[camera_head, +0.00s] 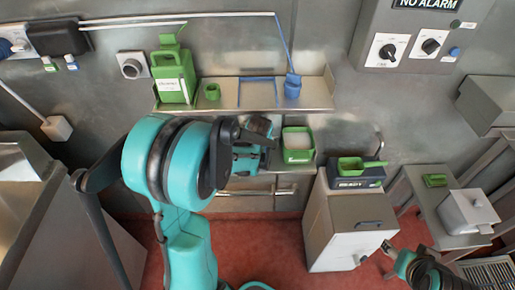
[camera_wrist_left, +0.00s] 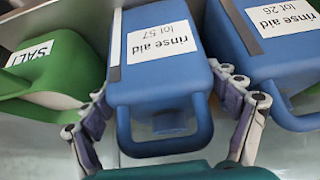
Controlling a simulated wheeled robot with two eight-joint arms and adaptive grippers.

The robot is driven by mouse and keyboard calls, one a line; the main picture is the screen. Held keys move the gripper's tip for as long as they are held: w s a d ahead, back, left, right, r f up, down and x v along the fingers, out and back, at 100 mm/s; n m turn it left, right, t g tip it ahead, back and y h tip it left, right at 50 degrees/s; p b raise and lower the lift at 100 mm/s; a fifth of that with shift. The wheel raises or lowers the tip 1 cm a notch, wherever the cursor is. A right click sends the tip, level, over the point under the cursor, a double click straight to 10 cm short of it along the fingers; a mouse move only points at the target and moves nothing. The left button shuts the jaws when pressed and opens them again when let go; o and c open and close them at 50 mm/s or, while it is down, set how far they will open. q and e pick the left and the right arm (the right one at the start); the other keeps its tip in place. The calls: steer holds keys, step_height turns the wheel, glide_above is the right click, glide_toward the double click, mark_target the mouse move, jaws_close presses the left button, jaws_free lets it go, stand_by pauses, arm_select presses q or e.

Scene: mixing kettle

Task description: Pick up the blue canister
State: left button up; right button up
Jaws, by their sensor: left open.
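A blue canister (camera_wrist_left: 168,82) labelled "rinse aid lot 57" fills the middle of the left wrist view, with its loop handle at the bottom. The fingers of my left gripper (camera_wrist_left: 162,110) are open, one on each side of it; I cannot tell whether they touch it. A second blue canister (camera_wrist_left: 275,62), labelled "rinse aid lot 26", stands close on the right. In the head view my left gripper (camera_head: 258,140) is in front of the wall below the shelf, and I cannot make out these canisters there. My right gripper (camera_head: 389,248) is at lower right, its fingers too small to judge.
A green "SALT" container (camera_wrist_left: 50,68) is close on the left in the wrist view. The wall shelf (camera_head: 225,103) carries a green jug (camera_head: 173,78), a green cup (camera_head: 212,91) and a small blue vessel (camera_head: 292,88). A green-rimmed box (camera_head: 298,156) and a white cabinet (camera_head: 345,232) stand right of my gripper.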

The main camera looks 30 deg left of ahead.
arm_select(q)
steer(key=shift+x, duration=0.85)
steer(key=shift+r, duration=0.1)
steer(key=c, duration=1.5)
steer(key=shift+c, duration=0.2)
